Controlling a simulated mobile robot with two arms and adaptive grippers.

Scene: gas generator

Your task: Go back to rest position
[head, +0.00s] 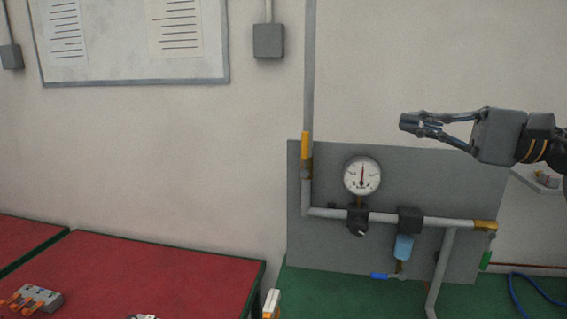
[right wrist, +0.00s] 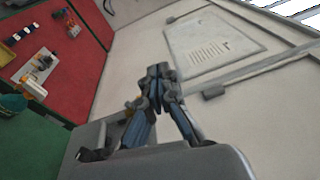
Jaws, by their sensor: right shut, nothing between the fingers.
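My right gripper (head: 409,122) is at the right of the head view, pointing left, in front of the pale wall and above the grey panel. Its fingers are shut with nothing between them. In the right wrist view its fingertips (right wrist: 158,75) meet at the middle, clear of any object. My left gripper is in neither view.
A grey panel (head: 325,265) carries pipes, a round gauge (head: 362,176), a yellow handle (head: 305,146), and a blue handle (head: 379,276). Red-topped tables (head: 170,265) stand at lower left with small parts on them. A blue hose (head: 520,290) lies at lower right.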

